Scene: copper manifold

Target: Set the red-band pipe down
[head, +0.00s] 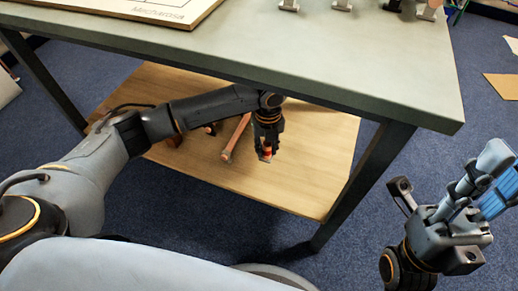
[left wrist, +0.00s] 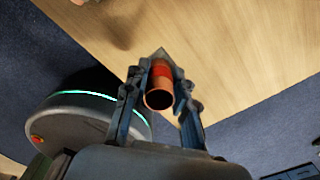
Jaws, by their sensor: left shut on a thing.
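My left gripper (head: 266,146) is over the wooden lower shelf (head: 310,185) of the table and is shut on the red-band pipe (head: 266,154). In the left wrist view the short copper pipe (left wrist: 158,98) sits between the two fingers (left wrist: 161,90). Its open end faces the camera, and its red band shows behind that end. Whether the pipe touches the shelf cannot be told. My right gripper (head: 475,195) is at the far right, away from the table; its jaw state is unclear.
Another copper pipe (head: 235,139) lies on the shelf just left of my left gripper. The grey tabletop (head: 330,55) overhangs the shelf, and a dark table leg (head: 362,185) stands at its right. The shelf's right part is clear.

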